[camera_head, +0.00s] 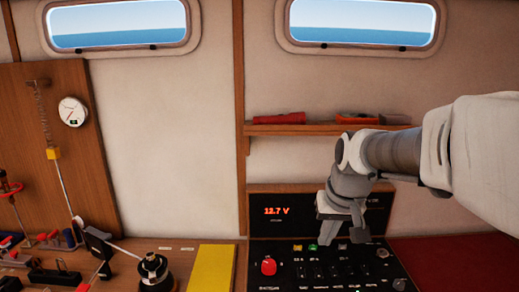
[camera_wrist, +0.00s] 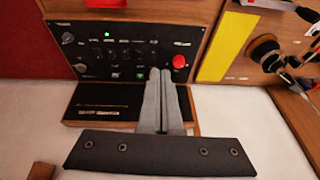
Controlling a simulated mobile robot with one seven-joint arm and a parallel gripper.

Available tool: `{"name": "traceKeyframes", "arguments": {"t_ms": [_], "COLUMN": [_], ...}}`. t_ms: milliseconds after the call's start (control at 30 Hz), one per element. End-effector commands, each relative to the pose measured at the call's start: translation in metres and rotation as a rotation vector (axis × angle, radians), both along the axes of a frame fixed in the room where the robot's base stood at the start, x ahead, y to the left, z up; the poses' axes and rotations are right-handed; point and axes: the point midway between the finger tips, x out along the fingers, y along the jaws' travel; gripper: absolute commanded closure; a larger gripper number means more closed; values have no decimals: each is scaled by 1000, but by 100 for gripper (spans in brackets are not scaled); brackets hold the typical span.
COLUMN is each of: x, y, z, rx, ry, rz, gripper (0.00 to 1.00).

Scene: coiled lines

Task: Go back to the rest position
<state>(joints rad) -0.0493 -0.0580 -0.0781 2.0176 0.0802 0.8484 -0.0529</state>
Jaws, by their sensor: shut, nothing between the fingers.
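My gripper (camera_head: 328,236) is shut and empty, held in front of the switch panel (camera_head: 296,273) in the head view. In the wrist view its two grey fingers (camera_wrist: 160,75) lie together over the lower part of the panel (camera_wrist: 85,35). A red knob (camera_head: 268,266) sits at the panel's left in the head view; it also shows just right of the fingertips in the wrist view (camera_wrist: 179,62). My gripper and arm cover part of the panel and of the display (camera_head: 276,211) reading 12.7 V. Whether the fingertips touch the panel I cannot tell.
A yellow strip (camera_head: 212,268) and a black winch-like drum (camera_head: 154,270) lie left of the panel. A wooden board (camera_head: 95,150) with a round gauge (camera_head: 72,112) stands at far left. A shelf (camera_head: 300,129) with red items runs behind my arm. The wall's middle is clear.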

Motion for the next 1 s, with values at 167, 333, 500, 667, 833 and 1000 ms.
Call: {"name": "traceKeyframes", "arguments": {"t_ms": [167, 333, 500, 667, 833, 1000], "x": [-48, -91, -133, -165, -184, -189], "y": [1, 1, 0, 0, -1, -2], "z": [18, 24, 24, 18, 11, 9], "rx": [-6, -15, -31, -47, -59, -63], "ry": [-40, -74, -109, -136, -152, -156], "rz": [5, 5, 7, 6, 4, 4], "gripper": [100, 100, 100, 100, 100, 100]}}
